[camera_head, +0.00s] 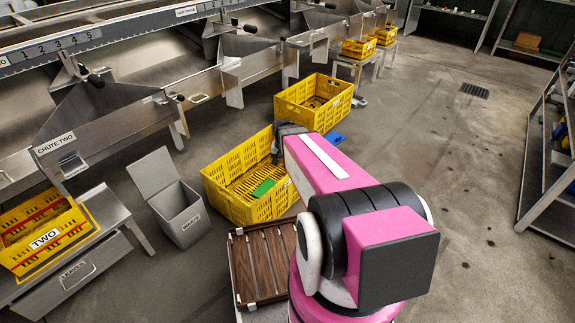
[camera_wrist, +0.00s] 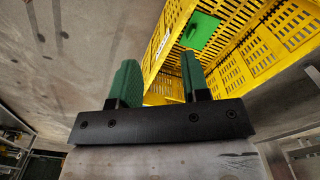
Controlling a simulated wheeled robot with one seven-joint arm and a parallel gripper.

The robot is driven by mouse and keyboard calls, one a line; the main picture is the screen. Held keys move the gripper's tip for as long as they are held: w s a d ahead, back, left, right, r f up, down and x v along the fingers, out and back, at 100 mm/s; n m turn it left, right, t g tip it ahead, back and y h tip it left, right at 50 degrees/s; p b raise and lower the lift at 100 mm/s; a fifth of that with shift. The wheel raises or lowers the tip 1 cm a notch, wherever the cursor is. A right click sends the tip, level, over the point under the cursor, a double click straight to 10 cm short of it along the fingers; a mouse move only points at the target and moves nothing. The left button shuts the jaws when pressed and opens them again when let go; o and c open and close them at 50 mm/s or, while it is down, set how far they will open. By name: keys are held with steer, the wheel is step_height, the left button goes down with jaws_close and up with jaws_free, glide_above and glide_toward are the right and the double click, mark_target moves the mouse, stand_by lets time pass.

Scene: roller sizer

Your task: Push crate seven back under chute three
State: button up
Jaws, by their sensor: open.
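A yellow slatted crate (camera_head: 272,207) stands on the floor left of my arm, with a green flat piece in it. I read no number on it. The same crate (camera_wrist: 262,58) shows beyond my fingers in the wrist view, with the green piece (camera_wrist: 199,31) inside. My gripper (camera_wrist: 157,78) is open, its green fingers apart and close to the crate; I cannot tell whether they touch it. In the head view my arm hides the fingers. A second yellow crate (camera_head: 318,118) stands on the floor farther back. I cannot make out a chute three sign.
A crate marked TWO (camera_head: 45,238) sits on a metal stand below the CHUTE TWO sign (camera_head: 54,143). A grey lidded bin (camera_head: 182,214) stands left of the near crate. A slatted brown tray (camera_head: 240,270) is in front. Open floor lies right; shelving (camera_head: 550,170) edges it.

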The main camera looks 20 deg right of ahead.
steer(key=w+d+f+m, duration=0.2)
steer(key=w+f, duration=0.2)
steer(key=w+d+f+m, duration=0.2)
steer(key=w+f, duration=0.2)
steer(key=w+d+f+m, duration=0.2)
steer(key=w+f, duration=0.2)
steer(key=shift+w+f, duration=0.25)
steer(key=shift+w, duration=0.1)
steer(key=shift+w+d+f+m, duration=0.15)
steer(key=shift+d+f+m, duration=0.05)
steer(key=shift+f+m, duration=0.1)
step_height(320, 180, down, 11)
steer(key=shift+r, duration=0.15)
jaws_close()
stand_by(1.1)
